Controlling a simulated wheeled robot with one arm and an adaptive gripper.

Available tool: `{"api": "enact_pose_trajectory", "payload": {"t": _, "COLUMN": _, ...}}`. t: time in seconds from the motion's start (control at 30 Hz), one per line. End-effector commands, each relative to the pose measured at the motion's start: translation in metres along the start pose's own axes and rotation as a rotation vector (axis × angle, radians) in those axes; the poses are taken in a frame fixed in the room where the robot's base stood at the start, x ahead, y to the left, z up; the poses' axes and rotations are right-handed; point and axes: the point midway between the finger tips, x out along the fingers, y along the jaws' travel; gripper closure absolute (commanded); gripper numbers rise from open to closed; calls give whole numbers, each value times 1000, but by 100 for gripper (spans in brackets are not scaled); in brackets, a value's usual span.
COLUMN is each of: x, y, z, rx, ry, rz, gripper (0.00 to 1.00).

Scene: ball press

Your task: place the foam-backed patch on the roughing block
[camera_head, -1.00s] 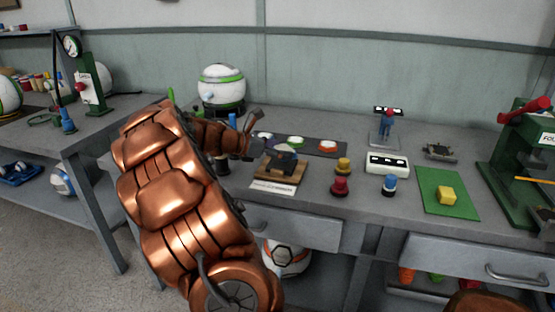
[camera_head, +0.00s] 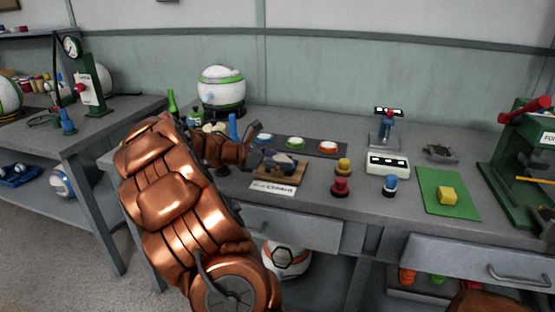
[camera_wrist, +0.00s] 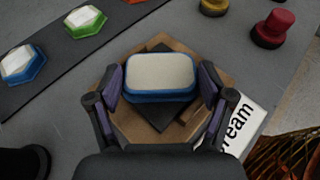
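The foam-backed patch (camera_wrist: 160,76) has a pale top and a blue body. My gripper (camera_wrist: 160,85) has one finger against each end of the patch and appears shut on it; the gripper also shows in the head view (camera_head: 266,148). The roughing block (camera_wrist: 187,124) is a wooden base with a dark pad, directly under the patch; it also shows in the head view (camera_head: 290,176). The patch is over the dark pad, turned relative to it. Whether it rests on the pad or is slightly above cannot be told.
A dark strip (camera_head: 312,145) holding blue, green and orange hexagonal pieces lies behind the block. A white card (camera_head: 272,187) lies in front. Yellow (camera_head: 343,166) and red (camera_head: 340,186) knobs stand to the right. A green mat (camera_head: 430,180) lies farther right.

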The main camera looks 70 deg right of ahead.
Motion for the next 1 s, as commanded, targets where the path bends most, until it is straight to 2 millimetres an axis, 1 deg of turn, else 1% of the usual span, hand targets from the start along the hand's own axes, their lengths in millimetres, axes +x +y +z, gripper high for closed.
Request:
{"api": "enact_pose_trajectory", "payload": {"t": 0.03, "x": 0, "y": 0, "z": 0, "rx": 0, "ry": 0, "rz": 0, "gripper": 11}}
{"api": "enact_pose_trajectory", "payload": {"t": 0.13, "x": 0, "y": 0, "z": 0, "rx": 0, "ry": 0, "rz": 0, "gripper": 1}}
{"api": "enact_pose_trajectory", "payload": {"t": 0.17, "x": 0, "y": 0, "z": 0, "rx": 0, "ry": 0, "rz": 0, "gripper": 0}}
{"api": "enact_pose_trajectory", "payload": {"t": 0.47, "x": 0, "y": 0, "z": 0, "rx": 0, "ry": 0, "rz": 0, "gripper": 0}}
{"api": "enact_pose_trajectory", "payload": {"t": 0.57, "x": -2, "y": 0, "z": 3, "rx": 1, "ry": 0, "rz": 1, "gripper": 0}}
{"api": "enact_pose_trajectory", "payload": {"t": 0.67, "x": -13, "y": 1, "z": 4, "rx": 0, "ry": -1, "rz": 2, "gripper": 0}}
{"api": "enact_pose_trajectory", "payload": {"t": 0.77, "x": -30, "y": 1, "z": 4, "rx": -1, "ry": -1, "rz": 4, "gripper": 0}}
{"api": "enact_pose_trajectory", "payload": {"t": 1.0, "x": -77, "y": 2, "z": 4, "rx": -1, "ry": -1, "rz": 5, "gripper": 0}}
